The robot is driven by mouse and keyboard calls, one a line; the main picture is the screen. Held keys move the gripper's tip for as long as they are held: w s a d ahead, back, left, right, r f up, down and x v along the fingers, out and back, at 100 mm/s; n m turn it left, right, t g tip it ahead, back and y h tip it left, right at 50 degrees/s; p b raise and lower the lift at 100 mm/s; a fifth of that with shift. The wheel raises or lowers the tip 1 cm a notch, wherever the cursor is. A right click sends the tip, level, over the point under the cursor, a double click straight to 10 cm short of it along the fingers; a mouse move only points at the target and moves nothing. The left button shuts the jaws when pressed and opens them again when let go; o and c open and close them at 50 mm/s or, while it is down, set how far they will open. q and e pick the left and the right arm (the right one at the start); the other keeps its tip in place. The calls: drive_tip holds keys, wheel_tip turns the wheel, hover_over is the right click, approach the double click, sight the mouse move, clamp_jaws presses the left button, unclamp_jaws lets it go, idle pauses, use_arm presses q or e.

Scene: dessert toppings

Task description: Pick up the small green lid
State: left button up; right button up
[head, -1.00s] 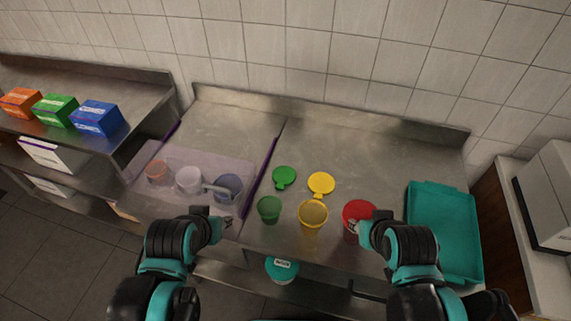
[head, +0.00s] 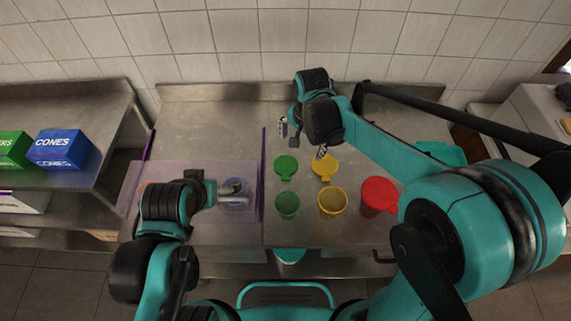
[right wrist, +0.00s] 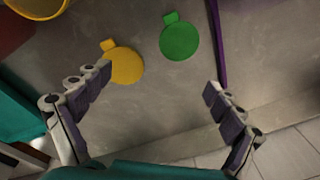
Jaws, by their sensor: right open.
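The small green lid (head: 286,166) lies flat on the steel counter, its tab toward the green cup (head: 287,205). It also shows in the right wrist view (right wrist: 179,41), beyond the fingertips and right of the yellow lid (right wrist: 124,65). My right gripper (head: 302,140) is open and empty, just behind the green and yellow lids, with its fingers spread apart. In the right wrist view the right gripper (right wrist: 158,82) has only bare counter between its fingertips. My left gripper (head: 232,192) is at the clear bin on the left; its fingers are too unclear to read.
A yellow cup (head: 332,204) and a red-lidded cup (head: 379,196) stand right of the green cup. A purple edge (head: 263,172) runs left of the green lid. A teal tray (head: 440,152) is partly hidden behind my right arm. The tiled wall is behind.

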use_arm(q)
drive_tip(key=shift+r+p, duration=0.4)
drive_tip(key=shift+r, duration=0.2)
use_arm(e)
drive_tip(key=m+g, duration=0.2)
approach(285, 166)
drive_tip(key=shift+w+a+f, duration=0.25)
drive_tip(key=shift+a, duration=0.05)
use_arm(q)
wheel_tip(285, 166, down, 3)
drive_tip(key=b, duration=0.2)
drive_tip(key=shift+r+b, duration=0.2)
drive_tip(key=shift+b, duration=0.1)
use_arm(e)
drive_tip(key=f, duration=0.7)
drive_tip(key=shift+s+f, duration=0.3)
drive_tip(key=shift+s, duration=0.05)
use_arm(q)
drive_tip(key=shift+r, duration=0.1)
use_arm(e)
drive_tip(key=shift+r, duration=0.1)
drive_tip(key=c, duration=0.9)
